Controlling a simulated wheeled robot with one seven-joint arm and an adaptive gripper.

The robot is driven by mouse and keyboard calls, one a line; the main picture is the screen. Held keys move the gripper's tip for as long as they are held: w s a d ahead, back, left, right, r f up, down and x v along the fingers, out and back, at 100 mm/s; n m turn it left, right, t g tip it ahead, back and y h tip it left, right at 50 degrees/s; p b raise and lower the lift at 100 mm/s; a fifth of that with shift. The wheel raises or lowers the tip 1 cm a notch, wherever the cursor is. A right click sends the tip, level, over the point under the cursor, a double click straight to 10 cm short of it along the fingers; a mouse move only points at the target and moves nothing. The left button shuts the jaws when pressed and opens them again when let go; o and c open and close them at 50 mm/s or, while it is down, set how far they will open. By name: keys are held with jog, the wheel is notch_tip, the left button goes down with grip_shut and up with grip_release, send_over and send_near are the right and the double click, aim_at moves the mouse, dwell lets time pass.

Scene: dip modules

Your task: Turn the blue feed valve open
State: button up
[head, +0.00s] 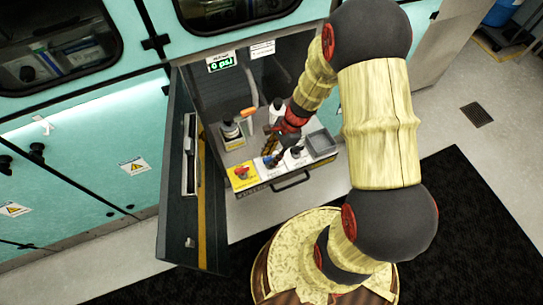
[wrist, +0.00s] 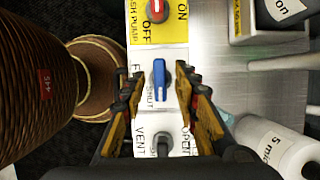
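The blue feed valve (wrist: 158,82) is a blue lever on a white plate in the wrist view. Its lever runs along the picture's vertical, with the word SHUT beside its lower part. My gripper (wrist: 164,78) is open, with one finger on each side of the lever and visible gaps between.
A red-handled pump switch (wrist: 156,9) on a yellow plate is beside the valve. A dark vent knob (wrist: 162,145) is on the other side. A white bottle (wrist: 275,145) and a grey tray (head: 321,143) are close by. An open cabinet door (head: 190,190) stands left.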

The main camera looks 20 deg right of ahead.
jog(key=c, duration=0.7)
grip_shut()
